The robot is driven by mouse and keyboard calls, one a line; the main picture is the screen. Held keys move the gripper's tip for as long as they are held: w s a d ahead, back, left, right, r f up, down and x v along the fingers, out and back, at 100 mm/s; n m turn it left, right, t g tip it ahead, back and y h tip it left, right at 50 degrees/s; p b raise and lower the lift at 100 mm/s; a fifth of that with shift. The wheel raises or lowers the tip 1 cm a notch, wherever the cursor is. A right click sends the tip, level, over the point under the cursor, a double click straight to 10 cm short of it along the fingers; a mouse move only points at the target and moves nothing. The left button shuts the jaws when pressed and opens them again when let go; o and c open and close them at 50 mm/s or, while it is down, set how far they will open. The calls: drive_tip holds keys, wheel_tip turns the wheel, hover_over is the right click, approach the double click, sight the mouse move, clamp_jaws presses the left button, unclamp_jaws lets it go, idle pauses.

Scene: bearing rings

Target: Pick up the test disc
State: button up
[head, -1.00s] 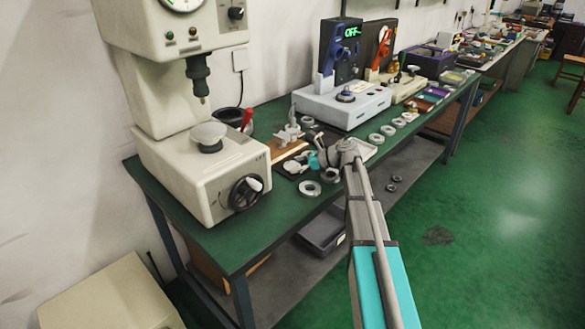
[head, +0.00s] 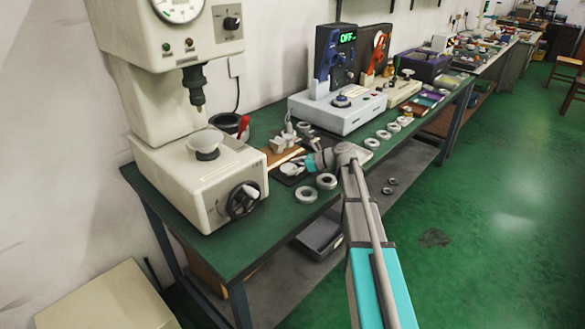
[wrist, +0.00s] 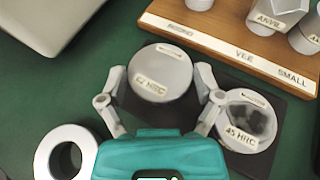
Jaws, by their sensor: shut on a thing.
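A round grey test disc, its label reading like "62 HRC" (wrist: 160,76), lies between the two fingers of my gripper (wrist: 160,92) in the wrist view. The fingers touch its sides, and my gripper is shut on it. A second disc marked "45 HRC" (wrist: 247,120) lies just right of the right finger, on the dark mat (wrist: 287,108). In the head view my gripper (head: 309,164) is over the mat at the bench's front, with a pale disc (head: 291,169) at its fingers. Whether the held disc is clear of the mat I cannot tell.
A bearing ring (wrist: 65,153) lies left of my gripper. A wooden holder (wrist: 235,42) with labelled anvils stands behind the mat. The cream hardness tester (head: 200,165) stands left on the green bench. A blue-grey instrument (head: 338,108) and several rings stand to the right.

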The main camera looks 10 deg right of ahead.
drive_tip(key=shift+r+p, duration=0.4)
drive_tip(key=shift+r, duration=0.3)
drive_tip(key=s+d+r+p, duration=0.8)
drive_tip(key=s+r+p, duration=0.2)
drive_tip(key=s, duration=0.1)
drive_tip(key=shift+s, duration=0.2)
drive_tip(key=shift+d, duration=0.1)
idle(0.3)
